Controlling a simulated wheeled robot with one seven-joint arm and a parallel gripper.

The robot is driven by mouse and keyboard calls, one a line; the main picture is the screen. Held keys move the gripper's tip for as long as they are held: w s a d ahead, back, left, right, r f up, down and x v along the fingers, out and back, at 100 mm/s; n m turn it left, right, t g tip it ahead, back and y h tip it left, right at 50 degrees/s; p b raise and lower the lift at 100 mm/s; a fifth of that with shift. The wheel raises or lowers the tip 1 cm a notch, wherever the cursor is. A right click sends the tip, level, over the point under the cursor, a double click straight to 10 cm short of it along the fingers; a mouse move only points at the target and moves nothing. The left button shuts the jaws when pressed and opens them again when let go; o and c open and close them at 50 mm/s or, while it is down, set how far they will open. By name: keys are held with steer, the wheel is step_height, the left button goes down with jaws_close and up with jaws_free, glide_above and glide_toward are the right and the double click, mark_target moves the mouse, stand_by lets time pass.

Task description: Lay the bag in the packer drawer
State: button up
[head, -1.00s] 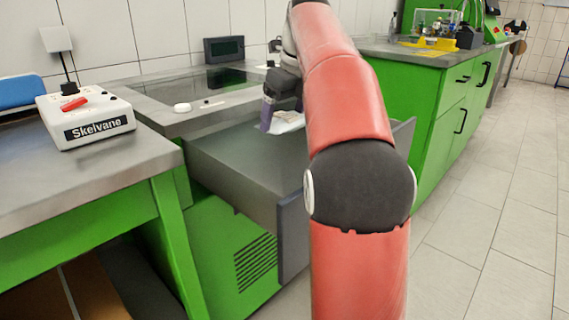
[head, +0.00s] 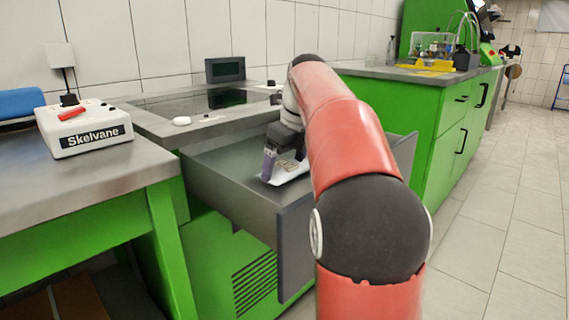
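The packer drawer (head: 225,163) is pulled out of the green bench unit, with its dark front panel toward me. A small white bag (head: 290,172) is inside the drawer's outline, at or just above its floor; I cannot tell whether it touches. My gripper (head: 270,165) is at the bag, with a purple-grey finger at the bag's left end. The rest of the gripper and part of the bag are hidden by my red arm, so its grip on the bag is unclear.
A white Skelvane box (head: 85,128) with a red lever stands on the left metal table. A dark display (head: 225,69) stands behind the drawer unit. A green cabinet (head: 410,120) is close on the right. The drawer's left part is empty.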

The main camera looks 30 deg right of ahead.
steer(key=o, duration=0.4)
steer(key=shift+c, duration=0.2)
steer(key=p+v, duration=0.5)
steer(key=v, duration=0.7)
steer(key=shift+r, duration=0.15)
